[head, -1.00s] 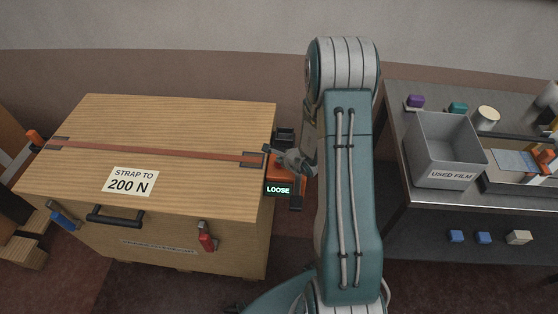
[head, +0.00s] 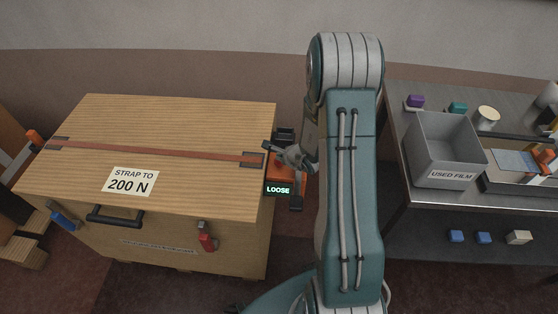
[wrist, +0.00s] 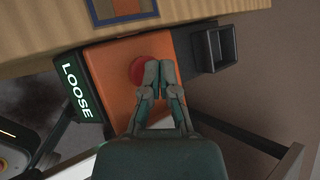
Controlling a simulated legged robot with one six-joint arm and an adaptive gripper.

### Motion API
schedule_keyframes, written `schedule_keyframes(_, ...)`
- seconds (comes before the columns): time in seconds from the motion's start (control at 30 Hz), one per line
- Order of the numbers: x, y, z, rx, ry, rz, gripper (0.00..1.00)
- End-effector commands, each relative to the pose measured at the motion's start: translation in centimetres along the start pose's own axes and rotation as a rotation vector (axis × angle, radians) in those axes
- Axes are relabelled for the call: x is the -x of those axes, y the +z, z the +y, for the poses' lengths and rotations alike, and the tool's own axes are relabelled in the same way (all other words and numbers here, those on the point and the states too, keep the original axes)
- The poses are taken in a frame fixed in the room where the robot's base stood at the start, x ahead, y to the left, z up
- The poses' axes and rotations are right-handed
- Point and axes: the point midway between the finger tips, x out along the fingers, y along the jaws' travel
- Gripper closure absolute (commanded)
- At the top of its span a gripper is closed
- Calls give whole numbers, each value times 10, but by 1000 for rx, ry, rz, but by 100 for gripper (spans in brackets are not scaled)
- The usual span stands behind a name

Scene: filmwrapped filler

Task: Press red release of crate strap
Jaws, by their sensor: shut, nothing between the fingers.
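The red release (wrist: 141,72) is a round red button on an orange strap unit (wrist: 113,78) at the crate's right side. In the wrist view my gripper (wrist: 160,68) is shut and empty, its fingertips over the button's right part; I cannot tell whether they touch it. In the head view my gripper (head: 288,155) is above the orange unit and hides the button. The unit's display (head: 278,190) reads "LOOSE". The orange-red strap (head: 150,152) runs across the lid of the wooden crate (head: 190,125), which bears a label (head: 130,181) "STRAP TO 200 N".
A black open holder (wrist: 217,48) sits right beside the orange unit. A red latch (head: 206,237) and a blue latch (head: 63,219) are on the crate's front. A grey bench (head: 400,110) at right carries a grey "USED FILM" bin (head: 425,168).

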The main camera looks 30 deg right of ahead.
Motion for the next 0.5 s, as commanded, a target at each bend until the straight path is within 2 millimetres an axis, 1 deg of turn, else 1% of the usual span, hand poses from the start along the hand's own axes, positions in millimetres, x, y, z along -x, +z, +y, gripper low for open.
schedule_keyframes(0.13,5,4,-4,0,-1,-1,100)
schedule_keyframes(0.5,8,6,-6,1,-2,-1,100)
